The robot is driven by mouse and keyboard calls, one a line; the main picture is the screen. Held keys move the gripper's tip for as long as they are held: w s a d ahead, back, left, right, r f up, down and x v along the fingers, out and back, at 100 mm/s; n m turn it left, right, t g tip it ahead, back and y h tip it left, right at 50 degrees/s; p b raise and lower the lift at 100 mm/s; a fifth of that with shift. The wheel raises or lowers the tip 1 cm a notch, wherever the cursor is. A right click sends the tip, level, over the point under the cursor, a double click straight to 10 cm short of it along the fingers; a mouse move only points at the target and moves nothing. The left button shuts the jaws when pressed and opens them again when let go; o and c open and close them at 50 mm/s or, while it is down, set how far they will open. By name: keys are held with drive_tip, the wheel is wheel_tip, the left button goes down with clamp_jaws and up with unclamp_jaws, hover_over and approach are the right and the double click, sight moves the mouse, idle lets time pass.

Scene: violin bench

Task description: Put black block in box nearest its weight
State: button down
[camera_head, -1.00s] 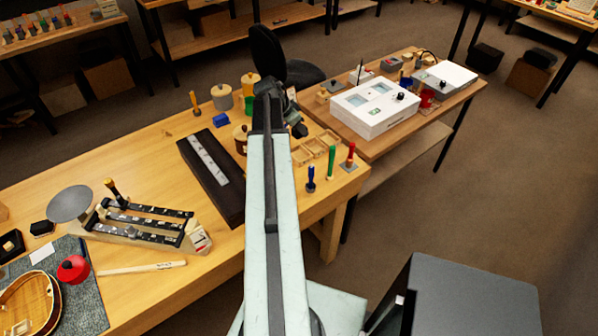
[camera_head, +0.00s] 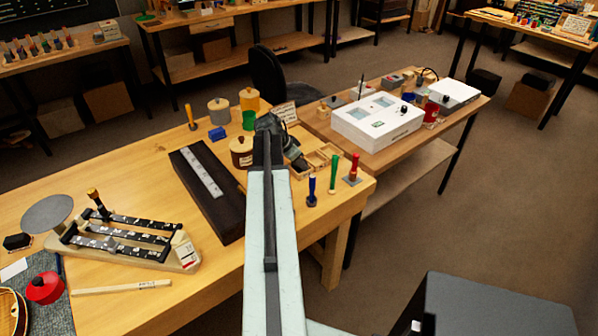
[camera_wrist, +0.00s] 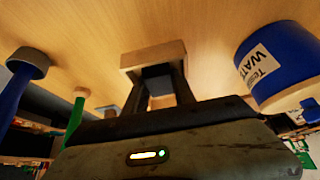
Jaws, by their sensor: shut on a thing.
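My gripper (camera_head: 300,164) is low over the small wooden boxes (camera_head: 322,158) on the right part of the bench. In the wrist view my gripper (camera_wrist: 158,92) is shut on a dark block (camera_wrist: 157,78), held between its two fingers. A light wooden piece (camera_wrist: 153,54), probably a box, shows right at the fingertips. I cannot tell whether the block is inside it or touching it. My arm and gripper hide some of the boxes in the head view, and no box labels are readable.
Lidded jars (camera_head: 218,110) and a green cup (camera_head: 249,120) stand behind. A dark long case (camera_head: 207,190) and a beam balance (camera_head: 125,238) lie left. A white instrument (camera_head: 378,123) sits on the adjoining table.

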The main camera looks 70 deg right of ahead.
drive_tip(key=shift+f, duration=0.25)
drive_tip(key=c, duration=1.3)
unclamp_jaws()
drive_tip(key=shift+r, duration=0.1)
drive_tip(key=shift+r, duration=0.1)
drive_tip(key=shift+a+r+p, duration=0.1)
drive_tip(key=shift+r+p, duration=0.2)
drive_tip(key=shift+p, duration=0.25)
drive_tip(key=p+v, duration=0.9)
drive_tip(key=v, duration=0.2)
drive_tip(key=shift+w+a+r+p, duration=0.15)
drive_tip(key=shift+p, duration=0.25)
